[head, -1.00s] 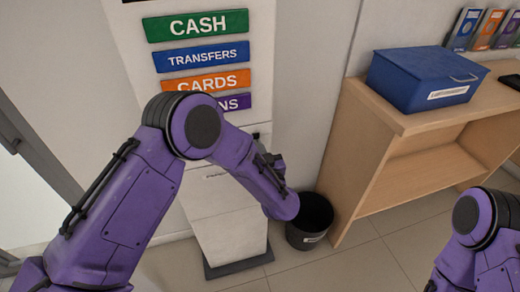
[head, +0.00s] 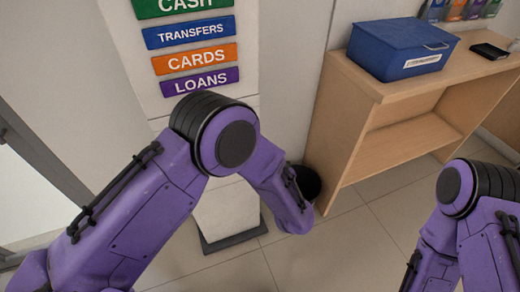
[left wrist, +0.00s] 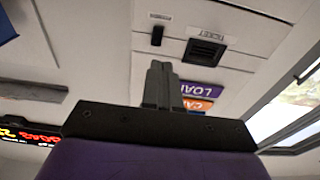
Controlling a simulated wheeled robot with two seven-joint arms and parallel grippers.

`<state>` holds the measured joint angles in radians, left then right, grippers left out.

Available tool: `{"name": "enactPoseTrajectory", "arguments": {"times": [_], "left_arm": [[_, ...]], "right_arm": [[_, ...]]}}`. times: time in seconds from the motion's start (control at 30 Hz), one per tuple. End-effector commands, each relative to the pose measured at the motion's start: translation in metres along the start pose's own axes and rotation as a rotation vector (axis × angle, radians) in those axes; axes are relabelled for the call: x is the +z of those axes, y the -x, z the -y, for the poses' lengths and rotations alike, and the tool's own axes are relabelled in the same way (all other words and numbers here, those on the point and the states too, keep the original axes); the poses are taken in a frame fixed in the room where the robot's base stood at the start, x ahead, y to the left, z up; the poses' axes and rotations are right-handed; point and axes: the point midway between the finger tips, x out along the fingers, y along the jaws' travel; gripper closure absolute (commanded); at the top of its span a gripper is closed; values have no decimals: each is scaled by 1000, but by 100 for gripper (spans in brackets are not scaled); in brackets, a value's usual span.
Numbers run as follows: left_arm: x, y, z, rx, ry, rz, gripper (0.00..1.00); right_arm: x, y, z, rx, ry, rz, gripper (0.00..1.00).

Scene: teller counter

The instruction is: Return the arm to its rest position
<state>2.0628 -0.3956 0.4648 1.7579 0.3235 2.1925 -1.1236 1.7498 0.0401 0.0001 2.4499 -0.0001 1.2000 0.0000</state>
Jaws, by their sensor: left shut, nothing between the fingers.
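My left arm (head: 150,215), purple with black joints, comes in from the left in the head view and bends downward in front of the kiosk (head: 225,210). Its gripper is hidden from the head view. In the left wrist view my left gripper (left wrist: 160,84) is shut and empty, its grey fingers pressed together.
A wooden counter (head: 345,140) stands at the right with a blue box (head: 403,50) and a dark phone-like object (head: 489,51) on top. A black bin (head: 308,182) stands on the floor, partly behind my left forearm. The tiled floor (head: 340,250) between my arms is clear.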

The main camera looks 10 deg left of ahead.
Motion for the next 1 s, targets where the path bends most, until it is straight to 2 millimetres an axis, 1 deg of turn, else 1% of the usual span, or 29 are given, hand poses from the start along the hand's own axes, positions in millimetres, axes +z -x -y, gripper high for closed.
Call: {"name": "enactPoseTrajectory", "arguments": {"times": [0.2, 0.4, 0.5, 0.57, 0.6, 0.63, 0.67, 0.7, 0.77, 0.8, 0.87, 0.9, 0.97, 1.0], "left_arm": [[0, 2, -4, 8, 0, 0, 100], [0, 2, -4, 7, 0, 0, 100], [1, 1, -4, 14, 38, 4, 100], [6, 3, -14, 72, 102, 31, 100], [16, 7, -20, 149, 142, 75, 100], [30, 8, -19, 216, 159, 124, 100], [50, 9, -10, 275, 165, 197, 100], [85, 12, 12, 326, 162, 319, 100], [127, 22, 48, 346, 147, 483, 100], [152, 31, 74, 340, 133, 587, 100], [183, 49, 116, 310, 107, 735, 100], [201, 62, 146, 280, 88, 829, 100], [222, 85, 191, 222, 57, 959, 100], [233, 100, 219, 180, 34, 1036, 100]], "right_arm": [[0, 0, 0, 0, 0, -1, 60], [0, 0, 0, 0, 0, 0, 60], [0, 0, 0, 0, 0, 0, 60], [0, 0, 0, 0, 0, 0, 60], [0, 0, 0, 0, 0, 0, 60], [0, 0, 0, 0, 0, 0, 60], [0, -2, 0, 0, 0, 0, 60], [2, -5, 0, 0, 0, 0, 60], [3, -8, 1, 0, 0, 0, 60], [4, -10, 1, 0, 0, 0, 60], [5, -13, 1, 0, 0, 0, 60], [6, -15, 1, 0, 0, 0, 60], [7, -18, 2, 0, 0, 0, 60], [8, -20, 2, 0, 0, 0, 60]]}}
